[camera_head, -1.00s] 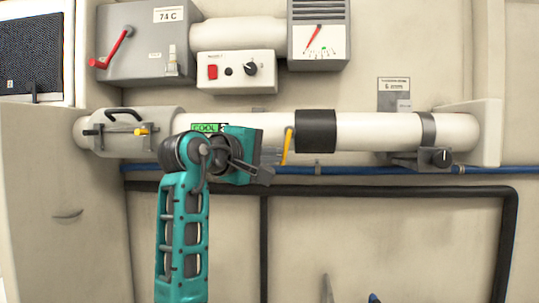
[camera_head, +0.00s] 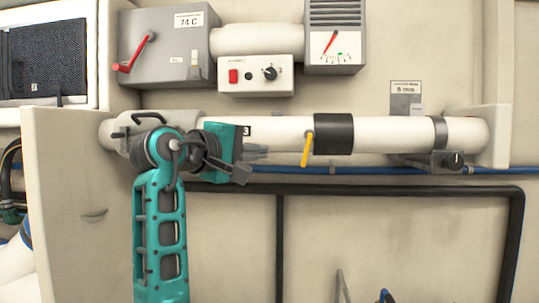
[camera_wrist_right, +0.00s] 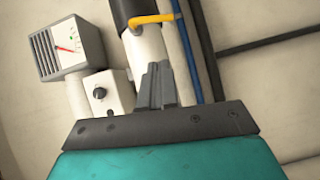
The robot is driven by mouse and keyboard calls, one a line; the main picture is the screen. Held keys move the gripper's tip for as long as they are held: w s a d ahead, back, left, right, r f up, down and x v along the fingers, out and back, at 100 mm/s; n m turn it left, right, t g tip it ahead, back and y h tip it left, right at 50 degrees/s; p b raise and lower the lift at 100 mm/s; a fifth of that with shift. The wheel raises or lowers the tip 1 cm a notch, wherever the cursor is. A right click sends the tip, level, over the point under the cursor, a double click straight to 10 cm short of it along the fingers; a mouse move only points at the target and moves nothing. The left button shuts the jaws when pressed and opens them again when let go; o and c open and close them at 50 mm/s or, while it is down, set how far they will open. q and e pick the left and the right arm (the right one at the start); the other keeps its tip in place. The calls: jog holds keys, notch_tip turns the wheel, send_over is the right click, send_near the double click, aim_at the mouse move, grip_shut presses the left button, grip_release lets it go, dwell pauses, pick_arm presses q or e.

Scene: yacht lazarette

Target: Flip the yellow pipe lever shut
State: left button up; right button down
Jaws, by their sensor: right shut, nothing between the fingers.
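The yellow lever (camera_head: 307,150) sits on the white pipe (camera_head: 385,133), just left of a black sleeve (camera_head: 333,134). It hangs down crosswise to the pipe, its lower end tilted slightly left. In the right wrist view the yellow lever (camera_wrist_right: 153,18) lies across the pipe beyond the fingertips. My right gripper (camera_head: 262,152) is shut and empty, in front of the pipe and left of the lever, with a visible gap. Its closed grey fingers (camera_wrist_right: 156,82) point toward the lever in the wrist view. My left gripper is not in view.
Above the pipe are a grey box with a red lever (camera_head: 165,50), a white switch panel (camera_head: 256,75) and a gauge (camera_head: 335,40). A blue hose (camera_head: 380,170) and black pipe (camera_head: 400,190) run below. A cabinet side (camera_head: 70,190) stands at left.

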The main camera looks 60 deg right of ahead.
jog(key=shift+w+a+r, duration=0.1)
jog(key=shift+a+r, duration=0.05)
jog(key=shift+a, duration=0.85)
jog(key=shift+w+a+r, duration=0.1)
jog(key=shift+a, duration=0.9)
jog(key=shift+w+f, duration=0.1)
jog(key=w+a+f+n+t+y, duration=0.15)
jog(key=w+f+n+t, duration=0.25)
jog(key=w+f+t, duration=0.45)
jog(key=w+a+f+n+t+y, duration=0.1)
jog(key=w+a+f+n+t, duration=0.4)
jog(key=f, duration=0.6)
jog(key=a+f+n+t+y, duration=0.1)
jog(key=a+f+y, duration=0.15)
jog(key=f, duration=0.65)
jog(key=a+f+n+t+y, duration=0.15)
jog(key=f+y, duration=0.25)
jog(key=f, duration=0.4)
jog(key=s+a+f+m+g+y, duration=0.1)
jog(key=s+a+f+m+y, duration=0.2)
jog(key=s+f, duration=0.8)
jog(key=s+a+f+m+g+y, duration=0.2)
jog(key=s+a+f+m+y, duration=0.1)
jog(key=s+a+f+y, duration=0.4)
jog(key=s+a+f, duration=0.3)
jog(key=a+f, duration=0.2)
jog(key=shift+s, duration=0.4)
